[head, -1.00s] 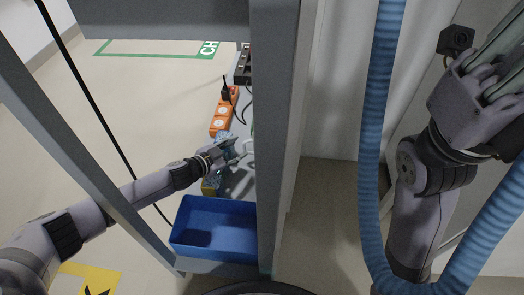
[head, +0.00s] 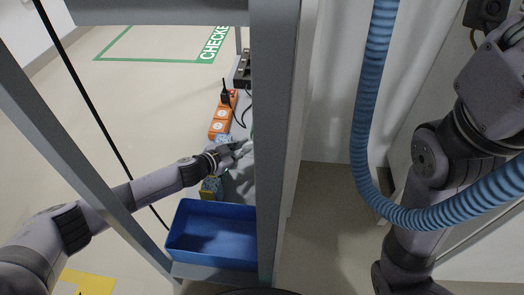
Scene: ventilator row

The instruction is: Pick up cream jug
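My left gripper (head: 240,150) reaches in from the left over a grey shelf, beside a grey upright post. A small whitish patch shows at its fingertips, against the post's edge. It may be part of the cream jug, but the post and the fingers hide too much to tell. I cannot tell whether the fingers are open or shut on it. My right arm is at the right of the head view, and its gripper is mostly cut off at the upper right edge.
A blue bin (head: 212,236) stands in front of my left gripper. A blue-patterned item with a yellowish end (head: 210,188) lies under my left wrist. An orange power strip (head: 221,118) with a black plug lies behind. The grey post (head: 268,120) and a blue hose (head: 372,80) divide the space.

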